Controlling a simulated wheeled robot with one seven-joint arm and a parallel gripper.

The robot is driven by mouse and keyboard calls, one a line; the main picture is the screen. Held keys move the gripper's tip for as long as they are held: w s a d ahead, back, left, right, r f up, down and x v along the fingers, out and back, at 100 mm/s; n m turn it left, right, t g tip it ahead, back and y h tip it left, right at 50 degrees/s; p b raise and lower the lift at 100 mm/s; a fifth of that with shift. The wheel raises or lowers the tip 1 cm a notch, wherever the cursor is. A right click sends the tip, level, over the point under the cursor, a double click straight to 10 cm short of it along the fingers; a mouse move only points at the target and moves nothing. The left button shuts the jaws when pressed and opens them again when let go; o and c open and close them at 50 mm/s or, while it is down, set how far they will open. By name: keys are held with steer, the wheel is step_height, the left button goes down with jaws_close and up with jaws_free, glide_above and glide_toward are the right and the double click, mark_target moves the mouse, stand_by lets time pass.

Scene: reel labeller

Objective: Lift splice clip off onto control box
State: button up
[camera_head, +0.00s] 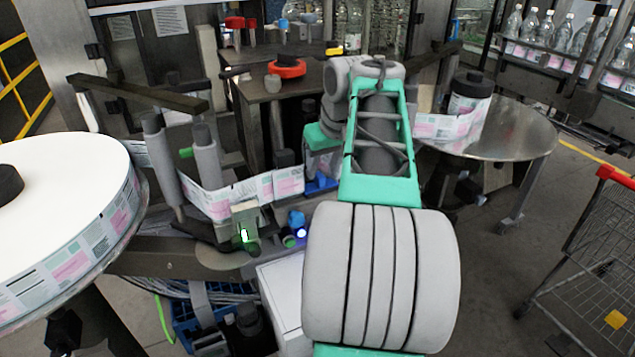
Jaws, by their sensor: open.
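A small beige-grey block that looks like the splice clip (243,216) stands at the label web, just left of the picture's middle. It has a green part with a bright spot at its foot. A white box, which seems to be the control box (283,292), stands lower and to the right, partly hidden by my arm. My gripper (320,182) shows only in part below the teal wrist, right of the clip and apart from it. It is open, and I see nothing held. My own arm hides much of it.
The label web (215,203) runs past upright rollers (207,160) beside the clip. A large label reel (65,205) fills the left. A shopping cart (590,250) stands far right.

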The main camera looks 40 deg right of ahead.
mark_target(320, 175)
steer(key=x, duration=0.4)
steer(key=shift+w+d+r, duration=0.1)
steer(key=shift+w, duration=0.1)
steer(key=shift+c, duration=0.4)
jaws_close()
